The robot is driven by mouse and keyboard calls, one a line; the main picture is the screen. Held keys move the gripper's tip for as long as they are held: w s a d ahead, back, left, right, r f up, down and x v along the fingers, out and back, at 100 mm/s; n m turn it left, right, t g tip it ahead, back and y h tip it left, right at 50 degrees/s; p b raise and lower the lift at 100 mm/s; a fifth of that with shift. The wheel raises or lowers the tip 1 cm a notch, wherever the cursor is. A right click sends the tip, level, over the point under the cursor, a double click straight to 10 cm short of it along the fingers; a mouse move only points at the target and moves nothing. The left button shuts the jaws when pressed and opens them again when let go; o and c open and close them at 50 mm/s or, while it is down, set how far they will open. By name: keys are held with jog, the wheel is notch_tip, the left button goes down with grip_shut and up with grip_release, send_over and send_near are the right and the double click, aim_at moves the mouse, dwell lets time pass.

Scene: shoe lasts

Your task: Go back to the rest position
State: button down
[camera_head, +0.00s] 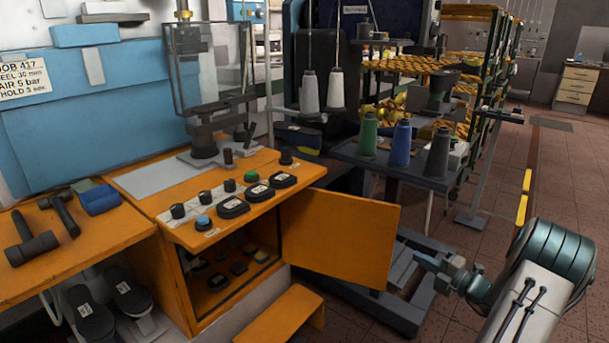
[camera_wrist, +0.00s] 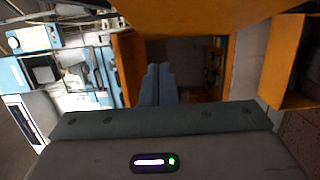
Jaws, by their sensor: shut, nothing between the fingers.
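My gripper (camera_wrist: 159,68) shows in the wrist view with its two grey-blue fingers together and nothing between them. It is in front of the orange cabinet, whose open compartment lies behind the fingers. In the head view my arm comes in from the lower right, and its end is right of the open cabinet door (camera_head: 340,236), apart from it. The orange cabinet (camera_head: 165,200) stands in the middle left. Dark lasts sit inside on its shelves, partly in shadow. Several black pieces with white labels, among them one last (camera_head: 234,207), lie along the cabinet top's front edge.
An orange step (camera_head: 280,315) stands before the cabinet. A dark cart with a green spool (camera_head: 369,135), a blue spool (camera_head: 401,143) and a grey spool (camera_head: 437,153) stands behind the door.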

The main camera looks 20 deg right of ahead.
jog(key=s+a+r+n+g+p, duration=0.2)
jog(key=a+r+n+g+p, duration=0.15)
jog(key=a+r+n, duration=0.4)
jog(key=s+a+r+n+g+y+p, duration=0.1)
jog(key=s+a+r+n+g+p, duration=0.3)
jog(key=a+n, duration=0.65)
jog(key=a+r+n+g+p, duration=0.3)
jog(key=a+r+n+g, duration=0.35)
jog(key=a, duration=0.45)
jog(key=s+a+r+n+h+p, duration=0.2)
jog(key=s+r+n+h+p, duration=0.2)
jog(key=s+r+n, duration=0.3)
jog(key=s+a+r+n+h+p, duration=0.3)
jog(key=s+r+n+p, duration=0.3)
jog(key=n, duration=1.1)
jog(key=s+r+h, duration=0.1)
jog(key=s+r, duration=0.1)
jog(key=s, duration=0.1)
jog(key=shift+s+a+r+t+h, duration=0.2)
jog(key=shift+a+t+h, duration=0.1)
jog(key=shift+h, duration=0.1)
jog(key=shift+d, duration=0.15)
